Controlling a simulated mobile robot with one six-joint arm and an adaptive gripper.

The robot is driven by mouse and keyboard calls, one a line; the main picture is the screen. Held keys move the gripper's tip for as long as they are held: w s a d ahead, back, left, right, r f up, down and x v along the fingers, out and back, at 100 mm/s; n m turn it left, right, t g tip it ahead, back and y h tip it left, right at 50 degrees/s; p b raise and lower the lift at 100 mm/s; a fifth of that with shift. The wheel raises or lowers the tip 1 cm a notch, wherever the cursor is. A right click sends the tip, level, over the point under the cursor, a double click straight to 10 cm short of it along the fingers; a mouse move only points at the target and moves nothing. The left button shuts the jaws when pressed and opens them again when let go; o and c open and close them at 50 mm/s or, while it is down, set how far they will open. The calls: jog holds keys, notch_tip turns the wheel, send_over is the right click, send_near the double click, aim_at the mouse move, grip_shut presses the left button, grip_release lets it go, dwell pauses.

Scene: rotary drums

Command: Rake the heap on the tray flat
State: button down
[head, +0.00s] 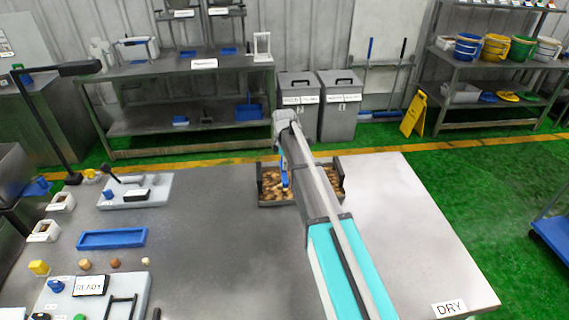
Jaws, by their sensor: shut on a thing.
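A dark tray (262,196) stands near the far edge of the grey table. It holds a heap of brown lumps (274,186), which shows on both sides of my arm. My arm crosses the middle of the tray and hides part of the heap. My gripper (283,161) is mostly hidden by my own arm above the tray. A narrow blue tool (285,178) shows at the arm's left side, held by my gripper over the heap. Its lower end is not clear, so I cannot tell if it touches the lumps.
At the left of the table (220,240) are an empty blue tray (112,238), a grey board (160,188) with a black-handled device, and a READY panel (89,285). A DRY sign (449,308) lies at the front right.

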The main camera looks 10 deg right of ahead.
aim_at(284, 172)
jog(key=shift+f+b, duration=2.2)
jog(key=shift+f, duration=0.25)
jog(key=shift+d+r, duration=0.2)
jog(key=shift+d, duration=0.8)
jog(key=shift+s+d, duration=0.1)
jog(key=shift+d, duration=4.9)
jog(key=shift+a, duration=6.1)
jog(key=shift+d, duration=6.05)
notch_tip(284, 172, up, 13)
jog(key=p, duration=1.3)
jog(key=shift+f, duration=0.15)
